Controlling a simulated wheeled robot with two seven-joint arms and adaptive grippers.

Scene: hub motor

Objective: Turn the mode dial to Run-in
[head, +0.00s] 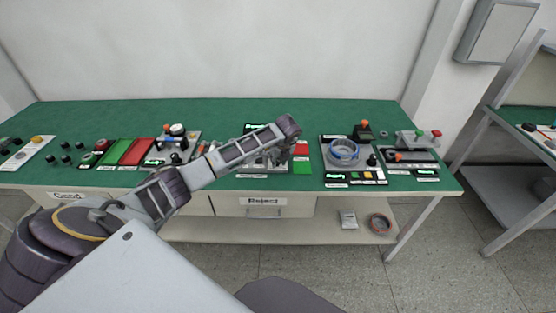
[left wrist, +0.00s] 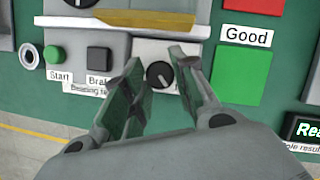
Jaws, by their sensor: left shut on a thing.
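The mode dial (left wrist: 159,75) is a small black knob with a white mark, on a light panel (left wrist: 146,50) in the left wrist view. My left gripper (left wrist: 160,62) has its fingers on either side of the knob and is shut on it. Any labels around the knob are covered by the fingers or too small to read. In the head view my left gripper (head: 297,150) reaches down over the middle of the green bench and hides the dial. My right gripper is in neither view.
A green Start button (left wrist: 55,54) and a black Brake button (left wrist: 98,58) sit left of the dial. A red tile (left wrist: 255,10) and a green tile (left wrist: 244,75) lie to its right. A ring fixture (head: 343,150) stands farther right on the bench (head: 220,118).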

